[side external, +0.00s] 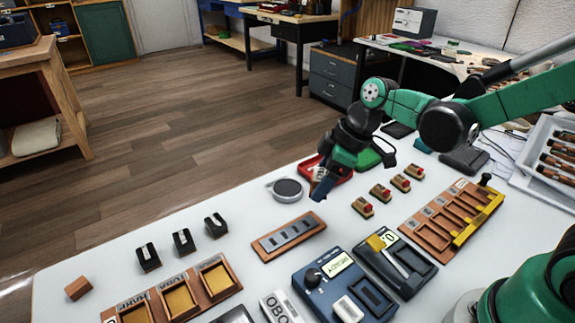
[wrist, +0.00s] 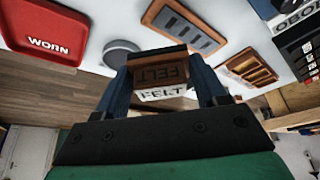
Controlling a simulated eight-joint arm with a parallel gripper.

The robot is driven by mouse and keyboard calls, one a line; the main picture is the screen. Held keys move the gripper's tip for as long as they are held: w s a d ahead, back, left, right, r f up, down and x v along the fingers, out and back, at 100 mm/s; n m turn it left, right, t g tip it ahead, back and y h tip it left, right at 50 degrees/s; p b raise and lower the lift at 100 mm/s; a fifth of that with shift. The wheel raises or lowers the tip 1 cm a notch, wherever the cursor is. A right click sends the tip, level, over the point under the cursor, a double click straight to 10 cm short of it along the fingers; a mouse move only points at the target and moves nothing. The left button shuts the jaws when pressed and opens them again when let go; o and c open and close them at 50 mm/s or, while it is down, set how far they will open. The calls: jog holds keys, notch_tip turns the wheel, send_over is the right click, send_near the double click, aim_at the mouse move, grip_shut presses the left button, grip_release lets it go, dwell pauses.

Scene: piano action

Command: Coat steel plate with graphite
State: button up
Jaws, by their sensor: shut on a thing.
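My gripper (side external: 320,189) is shut on a brown block labelled FELT (wrist: 162,73), which sits between the blue fingers in the wrist view. In the side view, the gripper is above the table, close to the red tray and right of a round grey tin with a dark top (side external: 287,189). The tin is partly hidden behind a finger in the wrist view (wrist: 118,50). I cannot tell which piece is the steel plate.
A red tray (side external: 342,178), marked WORN in the wrist view (wrist: 45,62), lies behind the gripper. Several small red-topped wooden blocks (side external: 380,192) stand to the right. A blue dial device (side external: 312,289), labelled wooden trays (side external: 215,287) and black blocks (side external: 183,241) occupy the front.

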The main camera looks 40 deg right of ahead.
aim_at(313, 218)
jog(key=shift+f, duration=3.05)
jog(key=shift+a+f, duration=0.5)
jog(key=shift+f, duration=0.05)
grip_shut()
jog(key=shift+a, duration=4.2)
jog(key=shift+a+f, duration=0.1)
jog(key=shift+a, duration=0.6)
jog(key=shift+a+r, duration=0.3)
jog(key=shift+a, duration=0.45)
jog(key=d, duration=0.3)
jog(key=shift+d+f, duration=0.2)
jog(key=shift+f, duration=0.05)
jog(key=shift+d, duration=4.5)
jog(key=shift+r, duration=4.1)
